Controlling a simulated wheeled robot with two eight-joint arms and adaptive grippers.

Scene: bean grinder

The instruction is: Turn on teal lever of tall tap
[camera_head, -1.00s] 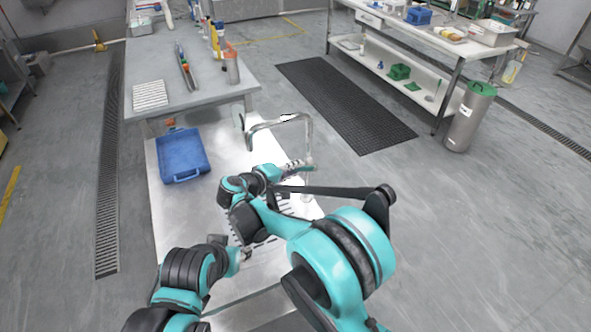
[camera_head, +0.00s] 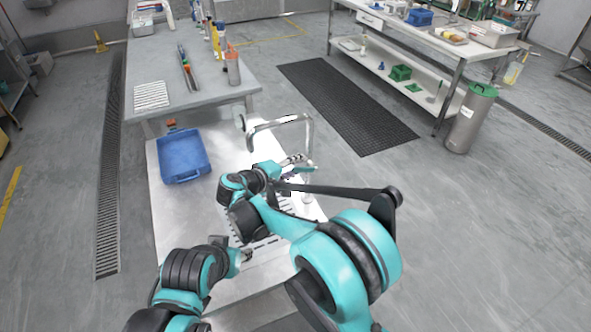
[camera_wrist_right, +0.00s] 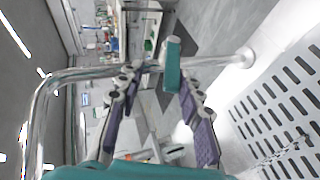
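The tall tap (camera_head: 308,140) is a chrome pipe that rises and bends over to the left above the white counter. Its pipe also crosses the right wrist view (camera_wrist_right: 85,74). My right gripper (camera_head: 299,160) is beside the tap. In the right wrist view its purple-padded fingers (camera_wrist_right: 158,84) are spread, with the lever's end between or just beyond the tips; contact is unclear. My left gripper (camera_head: 246,256) is low over the counter, its fingers too small to read.
A blue tray (camera_head: 183,156) sits on the counter (camera_head: 165,215) left of the tap. A slotted drain plate (camera_wrist_right: 285,105) lies near the tap base. A grey table (camera_head: 200,95) with bottles stands behind. Open floor with a black mat (camera_head: 345,105) is to the right.

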